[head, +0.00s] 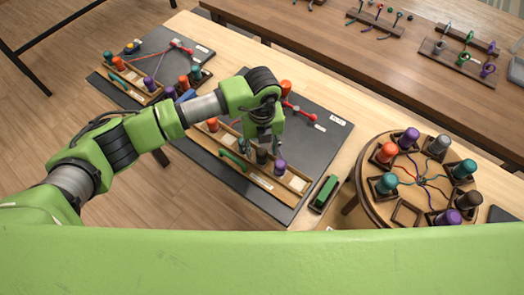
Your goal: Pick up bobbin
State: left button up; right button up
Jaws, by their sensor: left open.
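My left gripper (264,143) is open and points down over a wooden bobbin rack (285,194) on a dark mat. A dark bobbin (262,157) shows just below its fingertips. I cannot tell if the fingers are around it or only above it. A purple bobbin (280,167) stands to the right in the same rack, and an orange bobbin (212,125) stands to the left. The round braiding stand (415,168) at the right carries several coloured bobbins with cords meeting at its middle. One square holder (406,213) at its front is empty. My right gripper is out of view.
Another rack (135,82) with bobbins sits at the far left. A second table (350,50) with cord samples stands behind.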

pick_arm(q)
jog(key=shift+f, duration=1)
jog(key=c, duration=1.2)
